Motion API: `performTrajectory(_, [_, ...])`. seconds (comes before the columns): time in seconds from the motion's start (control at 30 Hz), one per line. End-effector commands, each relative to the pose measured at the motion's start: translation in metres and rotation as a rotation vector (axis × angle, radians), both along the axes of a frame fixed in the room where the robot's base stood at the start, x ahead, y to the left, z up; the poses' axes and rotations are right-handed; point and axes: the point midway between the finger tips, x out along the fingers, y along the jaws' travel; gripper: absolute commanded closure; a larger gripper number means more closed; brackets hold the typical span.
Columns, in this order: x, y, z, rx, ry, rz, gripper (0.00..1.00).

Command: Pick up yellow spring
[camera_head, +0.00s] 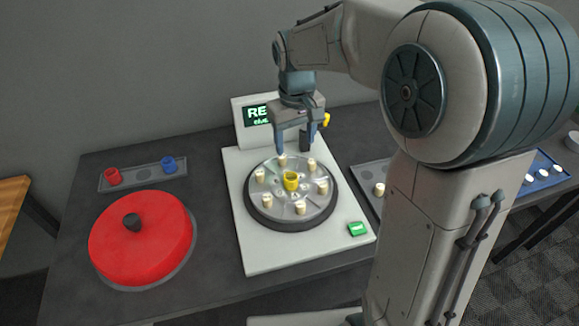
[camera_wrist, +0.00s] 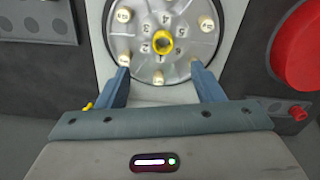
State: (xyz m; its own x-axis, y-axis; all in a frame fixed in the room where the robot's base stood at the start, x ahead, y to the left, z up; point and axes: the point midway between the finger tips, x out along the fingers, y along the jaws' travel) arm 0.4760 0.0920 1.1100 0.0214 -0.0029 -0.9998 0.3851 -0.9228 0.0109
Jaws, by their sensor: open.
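A short yellow ring-shaped piece (camera_head: 291,180), which looks like the yellow spring, stands at the centre of the round grey dial (camera_head: 265,212). It also shows in the wrist view (camera_wrist: 163,42), ahead of my fingers and roughly midway between them. Several cream pegs stand around it on the dial, beside numbers. My gripper (camera_head: 295,150) points down above the back edge of the dial, behind the yellow piece. Coils on the yellow piece are too small to make out.
The dial sits on a white machine base (camera_head: 265,258) with a green button (camera_head: 357,229) and a display (camera_head: 257,115). A red round lid (camera_head: 160,235) is at left. A grey tray (camera_head: 143,174) behind it holds red and blue pieces. Another yellow part (camera_head: 326,119) is beside the display.

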Motion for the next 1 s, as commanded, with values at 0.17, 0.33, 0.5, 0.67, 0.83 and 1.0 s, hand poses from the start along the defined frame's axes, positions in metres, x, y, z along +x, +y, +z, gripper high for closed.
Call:
performTrajectory(0.17, [0.014, 0.009, -0.010, 0.002, 0.022, 0.029, 0.39])
performTrajectory(0.33, [0.014, 0.010, -0.035, 0.002, 0.028, 0.031, 0.39])
performTrajectory(0.5, [0.013, 0.009, -0.069, 0.001, 0.029, 0.028, 0.39])
performTrajectory(0.67, [0.014, 0.009, -0.089, 0.002, 0.026, 0.028, 0.39])
performTrajectory(0.83, [0.015, 0.009, -0.098, 0.001, 0.025, 0.029, 0.39])
performTrajectory(1.0, [0.015, 0.009, -0.120, 0.001, 0.027, 0.030, 0.39])
